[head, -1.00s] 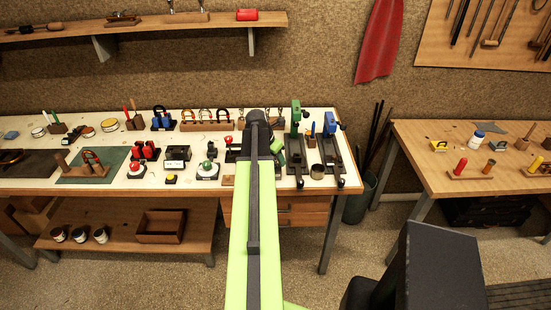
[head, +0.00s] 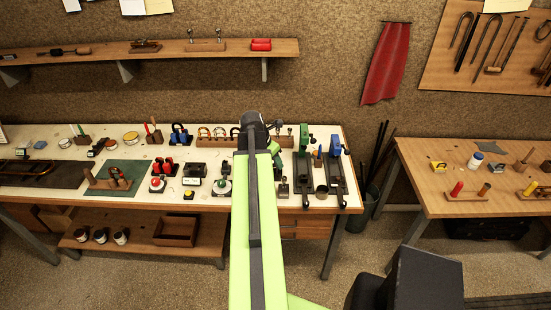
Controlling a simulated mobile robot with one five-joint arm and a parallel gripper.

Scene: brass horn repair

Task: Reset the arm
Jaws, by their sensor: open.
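My green and black arm (head: 254,215) rises up the middle of the head view. Its dark far joint (head: 252,125) overlaps the back of the cream-topped workbench (head: 215,202). A short green part of my arm shows just right of that joint. The jaws of my gripper do not show; they seem hidden behind the arm. I see nothing held.
The bench carries red and blue tool holders and two black clamp stands (head: 337,172) near its right end. A wooden side table (head: 440,190) stands right. A shelf (head: 200,50) and red cloth (head: 388,65) are on the wall. Bare floor lies in front.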

